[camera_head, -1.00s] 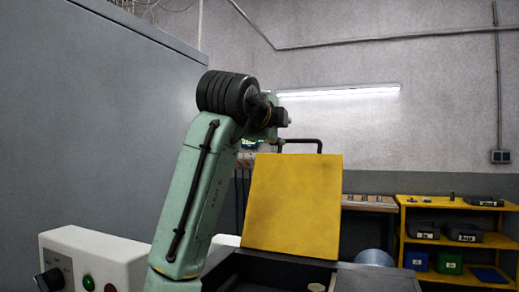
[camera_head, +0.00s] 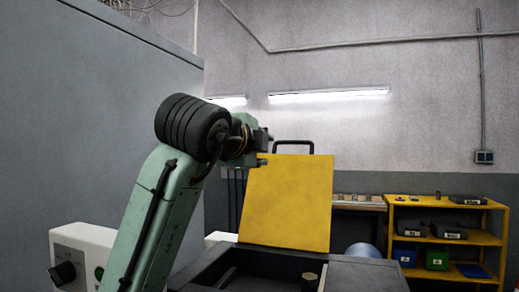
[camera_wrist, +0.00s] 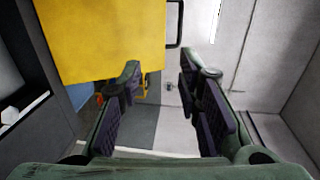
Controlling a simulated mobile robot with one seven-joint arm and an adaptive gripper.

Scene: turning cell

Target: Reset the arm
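My gripper (camera_wrist: 159,90) shows in the wrist view with its two dark-padded fingers spread apart and nothing between them. Beyond the fingers are the yellow panel (camera_wrist: 100,35) and the grey wall and floor. In the head view my green arm rises from the bottom left, and the gripper itself cannot be made out there. The yellow panel (camera_head: 288,203) with a black handle on top stands upright to the right of my arm.
A dark open machine bed (camera_head: 240,265) lies below the yellow panel, with a small round piece (camera_head: 309,281) in it. A white control box (camera_head: 75,250) stands at left. A yellow shelf (camera_head: 450,238) with bins stands at right. A tall grey cabinet (camera_head: 80,120) fills the left.

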